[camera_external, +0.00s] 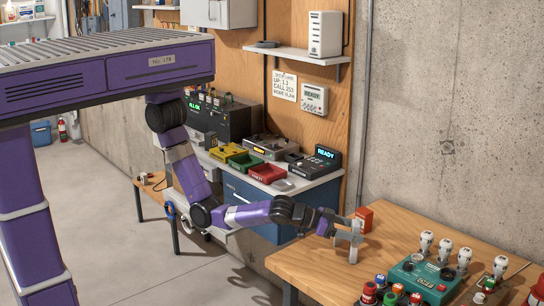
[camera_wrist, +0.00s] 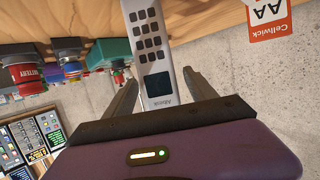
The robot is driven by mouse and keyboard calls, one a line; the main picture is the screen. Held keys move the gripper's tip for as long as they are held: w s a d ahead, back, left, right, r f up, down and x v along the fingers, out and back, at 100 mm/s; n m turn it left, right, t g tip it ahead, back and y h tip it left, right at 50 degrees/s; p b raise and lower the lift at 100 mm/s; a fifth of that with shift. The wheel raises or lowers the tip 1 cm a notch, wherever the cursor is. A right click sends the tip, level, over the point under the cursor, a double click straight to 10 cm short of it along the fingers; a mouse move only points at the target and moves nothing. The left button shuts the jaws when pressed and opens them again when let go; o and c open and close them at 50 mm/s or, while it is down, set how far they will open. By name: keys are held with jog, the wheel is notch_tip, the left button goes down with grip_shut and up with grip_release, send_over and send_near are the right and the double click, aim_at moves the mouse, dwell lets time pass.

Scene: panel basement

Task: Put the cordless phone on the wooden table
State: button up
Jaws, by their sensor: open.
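The cordless phone is a slim pale grey handset with dark keys and a dark screen. In the wrist view the phone (camera_wrist: 158,65) lies between the two fingers of my gripper (camera_wrist: 160,92), with a visible gap on each side. My gripper is open around it. In the external view my gripper (camera_external: 347,236) is over the left part of the wooden table (camera_external: 325,277). The phone (camera_external: 354,253) appears upright there, its lower end at the tabletop. Whether it bears fully on the wood is hard to tell. The fingers hide part of it.
A red battery box (camera_external: 364,220) stands just behind my gripper. A teal device (camera_external: 418,281), several white-topped items and small coloured jars crowd the table's right side. A concrete wall (camera_external: 450,120) rises behind. The table's front left is clear.

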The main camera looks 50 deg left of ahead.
jog(key=v, duration=1.1)
jog(key=shift+s+a+b, duration=0.15)
jog(key=shift+s+b, duration=0.1)
jog(key=shift+b, duration=0.15)
jog(key=shift+r, duration=0.1)
jog(key=s+d+r+m+g+h, duration=0.1)
jog(key=s+d+r+m+h, duration=0.1)
jog(key=s+r+m+h, duration=0.15)
jog(key=w+a+f+n+t+y, duration=0.1)
jog(key=w+a+f, duration=0.2)
jog(key=a, duration=0.9)
jog(key=w+a+f+n+t, duration=0.15)
jog(key=w+a, duration=0.25)
jog(key=a, duration=0.7)
jog(key=w+a+f+n+t+y, duration=0.1)
jog(key=w+a+f+t, duration=0.15)
jog(key=a, duration=0.95)
jog(key=s+a+f+n+y, duration=0.1)
jog(key=s+a+n+y, duration=0.2)
jog(key=a, duration=0.5)
jog(key=s+a+f+n+y, duration=0.2)
jog(key=s+a+n+y, duration=0.1)
jog(key=a, duration=0.5)
jog(key=s+a+f+n+y, duration=0.2)
jog(key=a+y, duration=0.4)
jog(key=a, duration=0.3)
jog(key=s+n, duration=0.1)
jog(key=s, duration=0.1)
jog(key=shift+s, duration=0.3)
